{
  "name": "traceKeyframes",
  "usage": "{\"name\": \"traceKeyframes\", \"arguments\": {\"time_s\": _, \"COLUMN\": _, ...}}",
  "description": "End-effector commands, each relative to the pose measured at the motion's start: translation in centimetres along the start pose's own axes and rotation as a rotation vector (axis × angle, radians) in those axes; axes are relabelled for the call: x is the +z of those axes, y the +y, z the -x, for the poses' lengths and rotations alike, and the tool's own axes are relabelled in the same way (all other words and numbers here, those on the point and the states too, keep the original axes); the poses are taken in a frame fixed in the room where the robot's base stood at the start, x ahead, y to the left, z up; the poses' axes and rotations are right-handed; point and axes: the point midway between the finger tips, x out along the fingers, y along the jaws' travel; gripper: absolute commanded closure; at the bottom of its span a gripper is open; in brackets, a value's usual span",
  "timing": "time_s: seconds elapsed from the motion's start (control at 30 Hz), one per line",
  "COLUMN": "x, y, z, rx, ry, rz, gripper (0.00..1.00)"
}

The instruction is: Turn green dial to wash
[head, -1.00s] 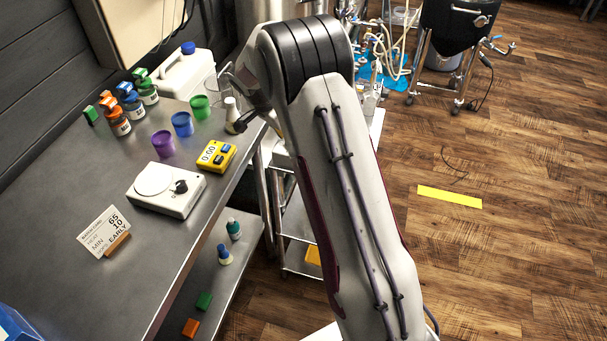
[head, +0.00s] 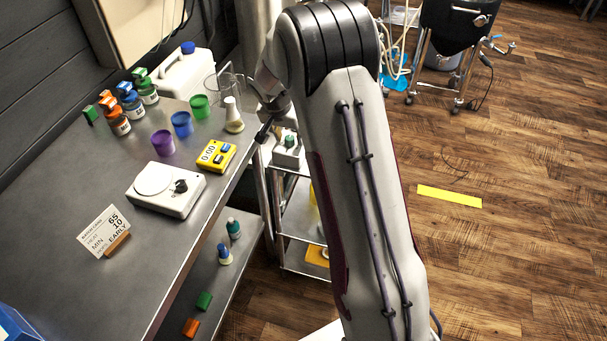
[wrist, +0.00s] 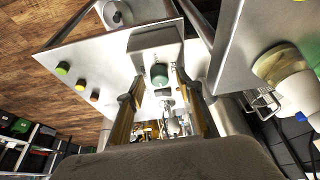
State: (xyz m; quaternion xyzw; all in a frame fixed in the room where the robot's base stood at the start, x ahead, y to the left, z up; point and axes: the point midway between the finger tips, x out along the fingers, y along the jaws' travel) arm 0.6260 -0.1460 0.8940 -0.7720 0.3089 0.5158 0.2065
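My gripper (wrist: 158,80) is open, with one finger on each side of the dial and a gap showing on both sides. I cannot tell how deep the fingertips reach around it. In the head view a green knob (head: 290,141) shows on a pale box beside the bench, and my gripper (head: 264,133) is just left of it, partly hidden by my arm. No wash mark or pointer is readable.
A steel bench (head: 60,180) holds bottles, coloured cups, a yellow timer (head: 215,156) and a white scale (head: 165,190).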

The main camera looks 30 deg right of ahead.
Motion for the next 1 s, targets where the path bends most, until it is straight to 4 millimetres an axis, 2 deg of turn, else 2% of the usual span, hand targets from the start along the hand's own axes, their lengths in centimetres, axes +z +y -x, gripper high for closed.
{"name": "traceKeyframes", "arguments": {"time_s": 1.0, "x": -0.06, "y": 0.25, "z": -0.01, "rx": -0.118, "ry": 0.000, "rz": 0.284, "gripper": 0.64}}
